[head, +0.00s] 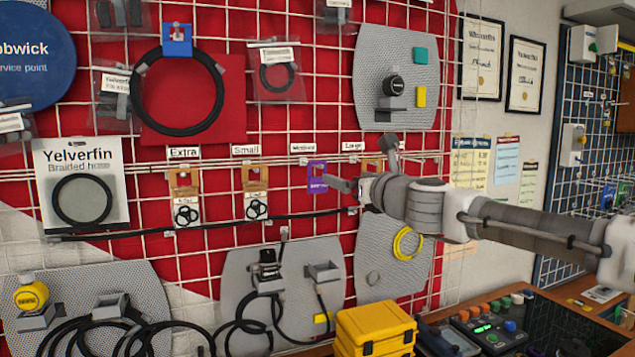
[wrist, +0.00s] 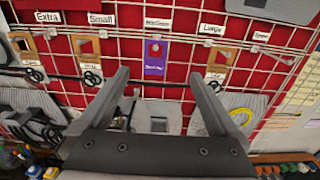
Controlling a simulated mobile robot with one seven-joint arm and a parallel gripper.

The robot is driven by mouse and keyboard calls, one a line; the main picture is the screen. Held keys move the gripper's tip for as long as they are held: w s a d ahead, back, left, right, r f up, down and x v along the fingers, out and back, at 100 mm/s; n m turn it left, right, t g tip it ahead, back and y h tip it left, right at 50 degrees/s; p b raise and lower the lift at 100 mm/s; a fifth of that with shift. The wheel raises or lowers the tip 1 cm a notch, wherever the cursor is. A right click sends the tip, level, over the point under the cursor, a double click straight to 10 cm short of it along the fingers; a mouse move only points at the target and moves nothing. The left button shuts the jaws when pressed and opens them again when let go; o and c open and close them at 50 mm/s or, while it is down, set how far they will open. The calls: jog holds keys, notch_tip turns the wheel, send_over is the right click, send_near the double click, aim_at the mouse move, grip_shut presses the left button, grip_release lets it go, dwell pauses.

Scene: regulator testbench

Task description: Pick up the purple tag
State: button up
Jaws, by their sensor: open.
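The purple tag (head: 317,177) hangs on the white wire grid in front of the red wall, under a label that seems to read "Medium". It also shows in the wrist view (wrist: 155,58), upright, beyond and between my fingertips. My gripper (head: 372,166) is just to the right of the tag in the head view. In the wrist view my gripper (wrist: 158,75) has its two fingers spread wide with nothing between them. I cannot tell the exact gap between fingertips and tag.
Brown tags (head: 184,183) with black rings hang to the left under "Extra" and "Small". Another brown tag (wrist: 219,62) hangs under "Large" to the right. Grey panels (head: 397,75) and black hoses are around. A yellow case (head: 375,328) stands below.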

jog(key=p+x, duration=0.2)
jog(key=x, duration=0.3)
jog(key=p+x, duration=0.2)
jog(key=x, duration=0.2)
jog(key=a+p+x, duration=0.1)
jog(key=p+x, duration=0.1)
jog(key=x, duration=0.3)
jog(key=shift+w+a, duration=0.1)
jog(key=shift+w+a+f+p, duration=0.2)
jog(key=shift+w+p, duration=0.15)
jog(key=shift+w, duration=0.25)
jog(key=c, duration=1.4)
